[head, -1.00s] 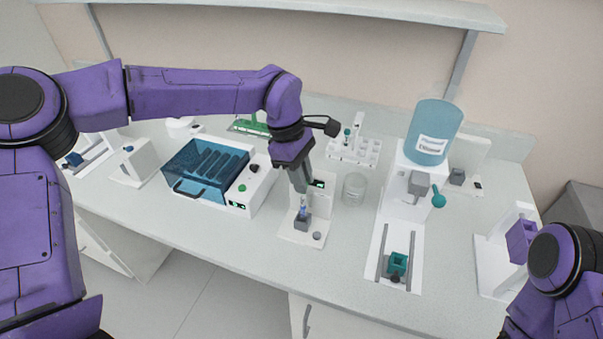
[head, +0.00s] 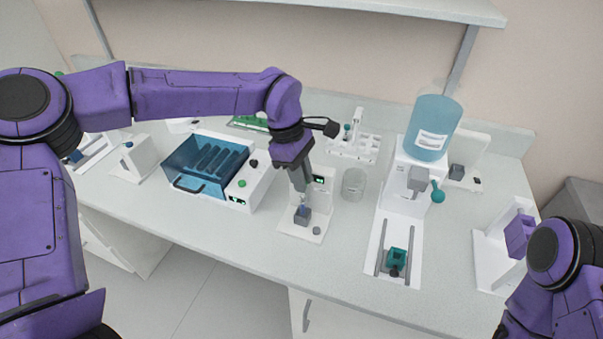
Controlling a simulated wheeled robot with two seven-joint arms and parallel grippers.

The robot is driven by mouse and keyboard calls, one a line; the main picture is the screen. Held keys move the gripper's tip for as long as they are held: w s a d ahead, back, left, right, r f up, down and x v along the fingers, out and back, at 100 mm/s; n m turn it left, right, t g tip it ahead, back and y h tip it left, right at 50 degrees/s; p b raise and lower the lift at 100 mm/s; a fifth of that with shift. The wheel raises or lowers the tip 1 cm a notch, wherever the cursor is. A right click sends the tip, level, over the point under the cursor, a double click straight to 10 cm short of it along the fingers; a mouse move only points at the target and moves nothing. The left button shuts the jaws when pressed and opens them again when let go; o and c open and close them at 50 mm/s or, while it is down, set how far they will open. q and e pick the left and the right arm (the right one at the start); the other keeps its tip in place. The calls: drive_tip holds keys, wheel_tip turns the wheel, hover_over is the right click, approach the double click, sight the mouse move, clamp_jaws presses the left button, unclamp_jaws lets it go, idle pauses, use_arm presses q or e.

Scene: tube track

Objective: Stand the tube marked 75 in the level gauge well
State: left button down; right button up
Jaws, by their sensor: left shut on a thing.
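My left gripper (head: 301,186) points down over the white level gauge stand and is shut on a thin tube (head: 302,203), whose blue-tinted lower part shows below the fingers. The tube is upright, or nearly so, right at the small grey well block (head: 302,216) on the stand's base. I cannot tell how deep its lower end sits in the well. The mark on the tube is too small to read. The level gauge's display (head: 319,180) shows just behind the fingers.
A white machine with a blue clear lid (head: 207,165) stands left of the gauge. A glass beaker (head: 353,184) stands close on its right. Farther right is a dispenser with a blue bottle (head: 432,130) and a teal holder (head: 396,260). The front bench edge is clear.

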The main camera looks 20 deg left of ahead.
use_arm(q)
drive_tip(key=shift+f, duration=0.35)
drive_tip(key=shift+f, duration=0.45)
drive_tip(key=c, duration=0.9)
unclamp_jaws()
drive_tip(key=shift+c, duration=0.2)
drive_tip(key=shift+a+r, duration=0.1)
drive_tip(key=shift+r, duration=0.1)
drive_tip(key=b+v, duration=0.2)
drive_tip(key=v, duration=0.8)
